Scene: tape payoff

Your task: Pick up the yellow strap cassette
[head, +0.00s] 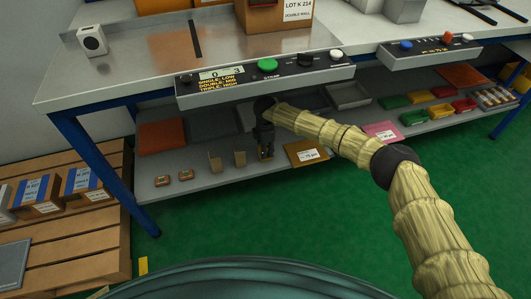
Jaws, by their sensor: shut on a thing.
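My gripper (266,157) points down under the front edge of the workbench, just above or at the lower shelf (205,180). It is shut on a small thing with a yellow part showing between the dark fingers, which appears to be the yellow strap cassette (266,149). The fingers hide most of it. I cannot tell whether it still touches the shelf. My arm reaches in from the right.
The control panel (265,77) overhangs above. Colored bins (393,99) sit further right. A pallet (75,235) with boxes is at left.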

